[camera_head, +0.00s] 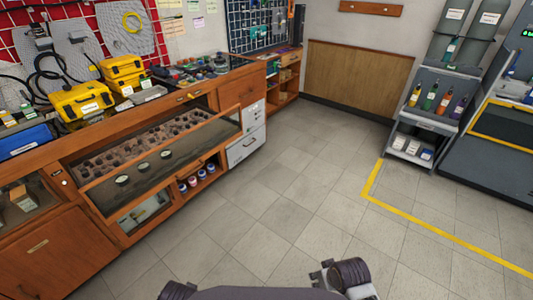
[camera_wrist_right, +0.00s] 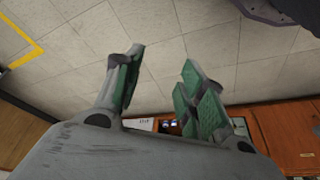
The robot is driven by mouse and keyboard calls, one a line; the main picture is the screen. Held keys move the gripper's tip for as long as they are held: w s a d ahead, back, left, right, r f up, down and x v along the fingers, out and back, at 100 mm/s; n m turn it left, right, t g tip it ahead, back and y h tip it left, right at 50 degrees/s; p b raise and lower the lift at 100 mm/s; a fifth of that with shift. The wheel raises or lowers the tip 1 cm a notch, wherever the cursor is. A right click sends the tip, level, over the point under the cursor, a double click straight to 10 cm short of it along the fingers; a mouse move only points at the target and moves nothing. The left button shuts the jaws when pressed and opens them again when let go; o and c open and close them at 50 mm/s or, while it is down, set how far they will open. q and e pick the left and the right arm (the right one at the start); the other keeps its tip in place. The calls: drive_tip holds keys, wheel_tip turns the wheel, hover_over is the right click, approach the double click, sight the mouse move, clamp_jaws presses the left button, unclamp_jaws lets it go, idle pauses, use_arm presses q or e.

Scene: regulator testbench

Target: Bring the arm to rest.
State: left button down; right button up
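My right gripper (camera_wrist_right: 160,78) shows in the right wrist view with its green-padded fingers spread wide apart. Nothing is between them; the tiled floor shows through the gap. In the head view, dark and silver parts of my own right arm show at the bottom edge, right of centre, over the floor. There I cannot make out the gripper's fingers clearly. My left gripper is not in view; only a small dark part of my body shows at the bottom left of centre.
A wooden workbench (camera_head: 185,106) with an open drawer (camera_head: 163,166) of small parts runs along the left. Yellow cases (camera_head: 82,103) stand on it. A bottle cart (camera_head: 428,122) stands at the far right, behind yellow floor tape (camera_head: 431,225). The tiled floor (camera_head: 300,185) between is clear.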

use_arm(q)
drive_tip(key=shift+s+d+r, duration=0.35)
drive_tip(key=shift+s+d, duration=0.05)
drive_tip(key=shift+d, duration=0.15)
use_arm(e)
drive_tip(key=shift+s+d+r, duration=0.1)
drive_tip(key=shift+s, duration=0.5)
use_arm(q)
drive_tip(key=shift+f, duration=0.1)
